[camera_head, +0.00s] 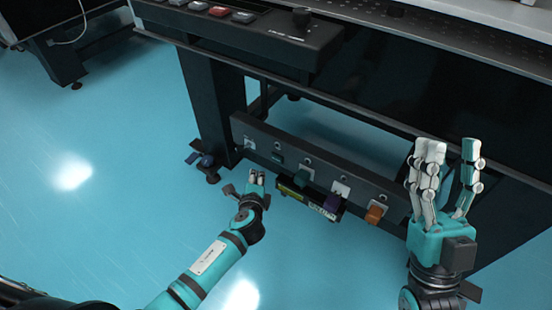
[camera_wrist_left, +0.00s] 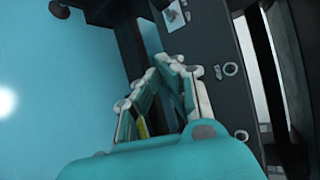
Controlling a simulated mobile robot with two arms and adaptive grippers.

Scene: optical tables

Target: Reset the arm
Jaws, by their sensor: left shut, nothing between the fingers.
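My left gripper (camera_head: 257,179) reaches in from the lower left in the head view, close to the left part of a dark panel (camera_head: 300,160) low on the table. Its fingers are closed together with nothing between them. In the left wrist view the left gripper (camera_wrist_left: 168,62) shows its fingertips meeting in front of the dark panel (camera_wrist_left: 212,60). My right gripper (camera_head: 450,160) points upward at the right, with its fingers apart and empty.
A control box (camera_head: 245,32) sits above on the table. The blue floor (camera_head: 90,190) at left is clear.

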